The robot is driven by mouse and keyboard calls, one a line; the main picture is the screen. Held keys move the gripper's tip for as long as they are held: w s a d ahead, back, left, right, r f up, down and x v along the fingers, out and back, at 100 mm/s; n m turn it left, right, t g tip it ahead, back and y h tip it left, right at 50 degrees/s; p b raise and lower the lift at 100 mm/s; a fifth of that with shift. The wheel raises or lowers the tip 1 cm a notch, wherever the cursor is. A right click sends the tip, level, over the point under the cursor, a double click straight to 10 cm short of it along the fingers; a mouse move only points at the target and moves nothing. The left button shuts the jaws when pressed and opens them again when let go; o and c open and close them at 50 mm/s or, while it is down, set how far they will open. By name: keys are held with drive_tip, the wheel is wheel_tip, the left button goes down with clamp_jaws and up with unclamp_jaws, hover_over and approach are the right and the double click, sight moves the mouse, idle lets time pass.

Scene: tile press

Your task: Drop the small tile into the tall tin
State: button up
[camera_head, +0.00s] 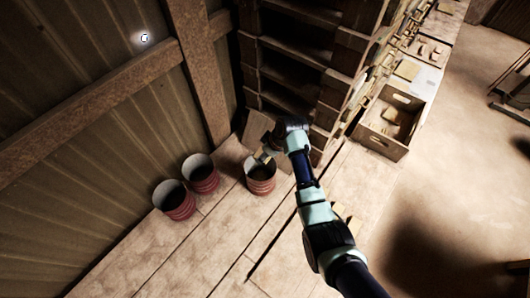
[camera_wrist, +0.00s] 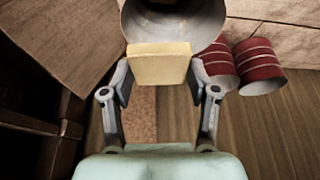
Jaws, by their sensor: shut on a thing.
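My gripper (camera_head: 264,157) is shut on the small tile, a pale yellow block (camera_wrist: 160,65) between the two fingertips in the wrist view. In the head view the gripper is at the mouth of the rightmost red tin (camera_head: 261,188). The wrist view shows this tin's open grey mouth (camera_wrist: 205,17) just beyond the tile, which overlaps its near rim. I cannot tell whether the tile is inside the rim or above it. Two more red tins stand to the left, the middle one (camera_head: 204,184) and the leftmost one (camera_head: 178,207). I cannot tell which tin is tallest.
Dark wooden shelving (camera_head: 290,62) rises behind the rightmost tin. A wooden box (camera_head: 383,145) with pale pieces inside stands to the right. A corrugated wall (camera_head: 80,150) is behind the left tins. The planked tabletop (camera_head: 215,245) in front of the tins is clear.

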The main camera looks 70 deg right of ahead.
drive_tip(key=o, duration=1.3)
drive_tip(key=shift+c, duration=0.2)
drive_tip(key=shift+r, duration=0.1)
drive_tip(key=v, duration=1.1)
drive_tip(key=shift+s+r, duration=0.2)
drive_tip(key=shift+r, duration=0.15)
